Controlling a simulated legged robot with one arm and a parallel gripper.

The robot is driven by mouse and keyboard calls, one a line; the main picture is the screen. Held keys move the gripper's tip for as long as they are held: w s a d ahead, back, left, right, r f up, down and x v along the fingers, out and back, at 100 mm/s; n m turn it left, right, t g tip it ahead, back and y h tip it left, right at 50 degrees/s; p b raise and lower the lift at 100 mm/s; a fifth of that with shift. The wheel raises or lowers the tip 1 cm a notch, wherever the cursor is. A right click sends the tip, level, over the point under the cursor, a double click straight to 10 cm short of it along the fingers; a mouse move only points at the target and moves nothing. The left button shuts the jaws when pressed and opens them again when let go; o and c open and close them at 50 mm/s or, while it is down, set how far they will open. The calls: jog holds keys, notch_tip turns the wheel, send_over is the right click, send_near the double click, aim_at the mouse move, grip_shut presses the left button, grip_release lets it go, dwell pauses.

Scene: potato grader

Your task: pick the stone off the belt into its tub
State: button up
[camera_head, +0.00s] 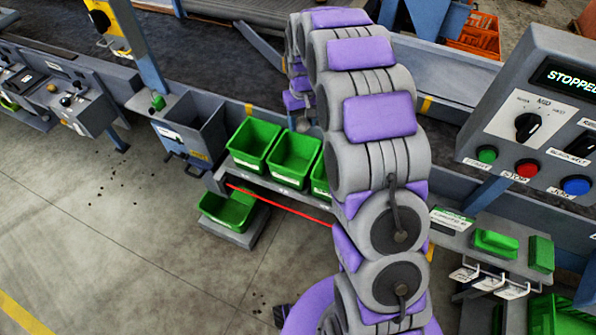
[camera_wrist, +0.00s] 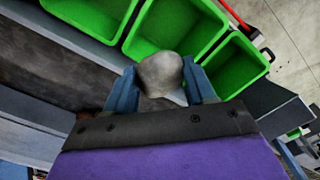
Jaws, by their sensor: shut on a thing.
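In the wrist view, a rounded pale grey-brown stone (camera_wrist: 160,73) sits between the two blue fingers of my gripper (camera_wrist: 163,84), which is shut on it. Beyond the stone are green tubs; the middle tub (camera_wrist: 196,58) is behind it and looks empty. In the head view, my gripper (camera_head: 299,102) hangs at the far end of my arm, above the row of green tubs, close to the middle tub (camera_head: 283,173) and left tub (camera_head: 244,160). My arm partly hides the third tub (camera_head: 319,187).
A lower green tub (camera_head: 228,212) stands under the shelf. A grey bin (camera_head: 200,145) is left of the tubs. A red bar (camera_head: 280,208) runs in front. The control panel (camera_head: 540,120) at right reads STOPPED. The left floor is mostly open, with scattered dark bits.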

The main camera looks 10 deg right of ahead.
jog(key=shift+d+f, duration=0.3)
jog(key=shift+f, duration=0.05)
jog(key=shift+d+f+b, duration=0.1)
jog(key=shift+f+b, duration=0.25)
jog(key=shift+f, duration=0.05)
jog(key=f+b, duration=0.1)
jog(key=f, duration=0.1)
jog(key=a+f+b, duration=0.1)
jog(key=f, duration=0.1)
jog(key=shift+f, duration=0.1)
jog(key=o, duration=0.8)
jog(key=shift+d, duration=0.25)
jog(key=o, duration=0.4)
jog(key=shift+a, duration=0.85)
notch_tip(320, 180, up, 16)
jog(key=p, duration=0.3)
jog(key=shift+w+a+f, duration=0.15)
jog(key=shift+r+p, duration=0.3)
jog(key=shift+r, duration=0.5)
jog(key=shift+a, duration=0.15)
